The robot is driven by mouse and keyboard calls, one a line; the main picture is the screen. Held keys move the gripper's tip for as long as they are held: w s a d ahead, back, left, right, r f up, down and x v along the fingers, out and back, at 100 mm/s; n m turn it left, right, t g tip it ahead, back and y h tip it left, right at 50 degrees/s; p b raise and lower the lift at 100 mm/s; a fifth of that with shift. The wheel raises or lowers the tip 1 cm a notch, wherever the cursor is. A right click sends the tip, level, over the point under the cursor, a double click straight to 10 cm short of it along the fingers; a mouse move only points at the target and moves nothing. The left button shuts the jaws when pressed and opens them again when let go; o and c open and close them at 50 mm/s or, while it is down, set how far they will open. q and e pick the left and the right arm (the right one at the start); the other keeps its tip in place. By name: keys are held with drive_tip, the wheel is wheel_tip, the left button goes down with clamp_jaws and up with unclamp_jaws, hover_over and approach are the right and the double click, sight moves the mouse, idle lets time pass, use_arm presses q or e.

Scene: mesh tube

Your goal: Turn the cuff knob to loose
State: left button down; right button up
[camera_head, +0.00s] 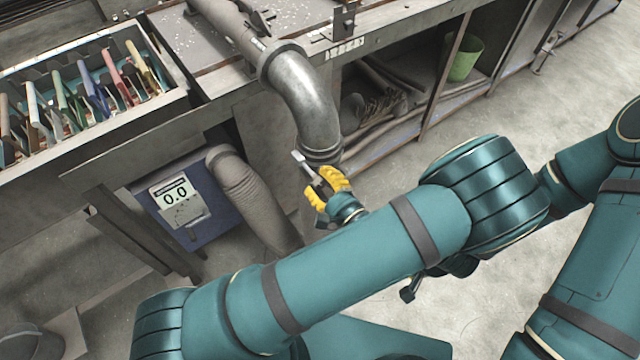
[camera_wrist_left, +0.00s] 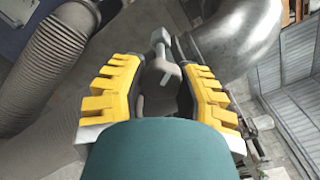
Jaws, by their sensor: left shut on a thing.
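The cuff knob (camera_head: 302,162) is a small grey metal piece with a narrow stem and a wider end, at the lower mouth of the bent metal pipe (camera_head: 305,97). My left gripper (camera_head: 326,186), with yellow fingers, is shut on the knob just below the pipe's collar. In the left wrist view the knob (camera_wrist_left: 161,50) stands between the two yellow fingers (camera_wrist_left: 158,75). The part low between the fingers is dark, and the teal wrist hides what lies nearer. Which setting the knob points to cannot be read.
A grey ribbed hose (camera_head: 245,190) rises beside a blue box (camera_head: 185,200) reading 0.0, left of the gripper. A bench with a rack of coloured clips (camera_head: 85,90) is at the upper left. Shelves with a green bucket (camera_head: 464,58) stand behind. Bare floor lies to the right.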

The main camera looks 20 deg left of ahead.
use_arm(q)
drive_tip(key=n+b, duration=0.2)
drive_tip(key=n, duration=0.1)
drive_tip(key=shift+n, duration=0.4)
drive_tip(key=n+b, duration=0.1)
drive_tip(key=n, duration=0.1)
drive_tip(key=shift+r+n+b, duration=0.1)
drive_tip(key=shift+n+b, duration=0.2)
drive_tip(key=shift+n, duration=0.1)
drive_tip(key=shift+r+n, duration=0.1)
drive_tip(key=shift+n, duration=2.3)
drive_tip(key=c, duration=0.6)
unclamp_jaws()
